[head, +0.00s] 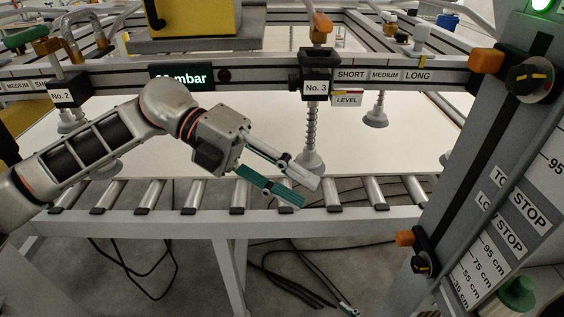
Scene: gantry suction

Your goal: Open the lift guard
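My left gripper (309,193) reaches in from the left over the front edge of the roller table. Its two fingers are apart, with nothing seen between them. The fingertips show just below the suction cup under the No. 3 block (316,88); I cannot tell whether they touch it. I cannot pick out the lift guard for certain; no part in view carries that name. A small grey-green tip at the bottom edge (347,309) may be part of my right gripper; the rest of it is out of view.
A grey post (474,190) with TOP STOP and LOW STOP labels, height marks, orange clamps and black knobs stands at the right. A crossbeam (440,76) with SHORT, MEDIUM and LONG labels spans the view. A pale sheet (225,110) lies above the rollers. Cables lie on the floor.

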